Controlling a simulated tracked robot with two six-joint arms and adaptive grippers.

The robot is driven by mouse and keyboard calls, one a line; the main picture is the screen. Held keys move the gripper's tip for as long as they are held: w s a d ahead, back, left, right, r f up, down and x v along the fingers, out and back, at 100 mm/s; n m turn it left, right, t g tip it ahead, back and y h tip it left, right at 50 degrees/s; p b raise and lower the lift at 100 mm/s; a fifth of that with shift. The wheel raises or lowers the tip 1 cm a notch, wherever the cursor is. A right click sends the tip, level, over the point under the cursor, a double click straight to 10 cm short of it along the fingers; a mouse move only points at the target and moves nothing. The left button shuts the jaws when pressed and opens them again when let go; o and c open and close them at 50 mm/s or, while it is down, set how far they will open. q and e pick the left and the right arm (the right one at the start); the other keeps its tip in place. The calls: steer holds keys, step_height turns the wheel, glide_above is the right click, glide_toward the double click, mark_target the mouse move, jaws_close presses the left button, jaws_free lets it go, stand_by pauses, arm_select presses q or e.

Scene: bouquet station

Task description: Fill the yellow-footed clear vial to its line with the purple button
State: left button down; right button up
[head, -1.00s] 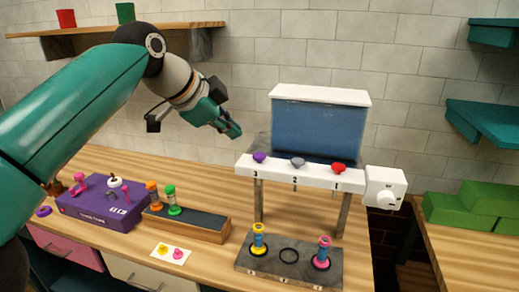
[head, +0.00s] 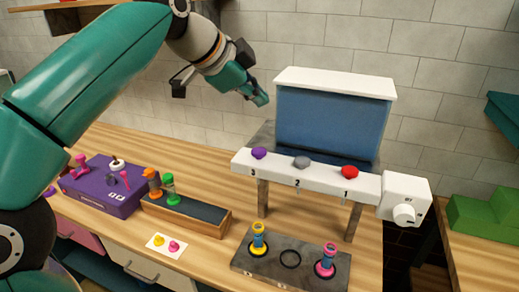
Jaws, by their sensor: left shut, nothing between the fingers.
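The yellow-footed vial (head: 258,240) stands upright on the grey base plate at its left ring, below the number 3. It shows blue in its middle; the level against its line is too small to tell. The purple button (head: 259,153) sits on the white dispenser bar (head: 325,182) above the number 3. A grey button (head: 301,162) and a red button (head: 349,172) sit beside it. My left gripper (head: 262,101) is shut and empty, above and apart from the purple button, left of the blue tank (head: 332,125). My right gripper is not in view.
A pink-footed vial (head: 326,261) stands at the right ring of the grey plate (head: 270,270); the middle ring is empty. A white dial box (head: 404,198) is at the bar's right end. A wooden rack (head: 190,217) with orange and green-capped vials and a purple box (head: 97,190) stand left.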

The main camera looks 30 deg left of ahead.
arm_select(q)
steer(key=b, duration=0.8)
glide_above(257, 152)
step_height(257, 152, down, 8)
steer(key=shift+r, duration=0.15)
steer(key=shift+f+b, duration=0.35)
steer(key=shift+f, duration=0.25)
stand_by(0.4)
steer(key=shift+f, duration=0.35)
steer(key=shift+f+b, duration=0.6)
steer(key=shift+b, duration=0.1)
stand_by(0.6)
steer(key=shift+r, duration=0.15)
steer(key=shift+r+p, duration=0.9)
steer(key=shift+p, duration=0.15)
